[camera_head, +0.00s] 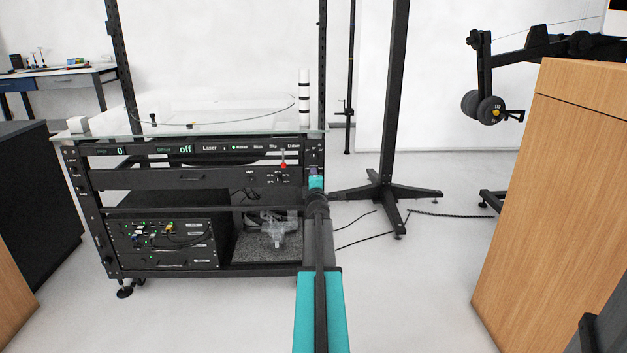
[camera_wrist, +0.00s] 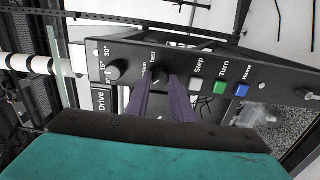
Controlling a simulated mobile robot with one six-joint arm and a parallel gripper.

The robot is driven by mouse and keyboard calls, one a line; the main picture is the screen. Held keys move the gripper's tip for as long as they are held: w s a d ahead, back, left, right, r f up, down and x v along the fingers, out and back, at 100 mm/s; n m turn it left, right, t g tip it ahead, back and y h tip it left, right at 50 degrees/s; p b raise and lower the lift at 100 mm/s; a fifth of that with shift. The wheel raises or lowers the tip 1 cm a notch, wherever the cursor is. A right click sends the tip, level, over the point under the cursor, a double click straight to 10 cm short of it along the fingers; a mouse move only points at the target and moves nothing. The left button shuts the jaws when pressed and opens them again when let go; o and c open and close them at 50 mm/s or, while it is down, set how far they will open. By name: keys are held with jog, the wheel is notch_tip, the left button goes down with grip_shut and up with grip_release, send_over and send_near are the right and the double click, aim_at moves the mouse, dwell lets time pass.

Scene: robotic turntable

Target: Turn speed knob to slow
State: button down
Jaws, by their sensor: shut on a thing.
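The speed knob (camera_wrist: 158,74) is a small dark knob on the black control panel (camera_wrist: 130,52), with a "fast" label (camera_wrist: 153,56) beside it in the wrist view. A second label by the knob is partly covered and hard to read. My gripper (camera_wrist: 160,78) is shut on the knob, with one dark finger on each side of it. The fingers hide much of the knob, and I cannot tell which way it points. In the head view my arm reaches the right end of the rack and hides the knob and fingertips.
Left of the speed knob is an angle knob (camera_wrist: 114,70) with degree marks. To its right are the white Step (camera_wrist: 196,84), green Turn (camera_wrist: 219,87) and blue Home (camera_wrist: 241,90) buttons.

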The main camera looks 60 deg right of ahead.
jog(key=shift+s+d+r, duration=0.1)
jog(key=shift+s+d, duration=0.1)
dwell(0.3)
jog(key=c, duration=1.7)
grip_release()
jog(key=shift+o, duration=0.7)
jog(key=shift+w+a, duration=0.1)
jog(key=shift+a, duration=0.2)
jog(key=v, duration=1.3)
jog(key=shift+p, duration=0.3)
jog(key=shift+a, duration=0.2)
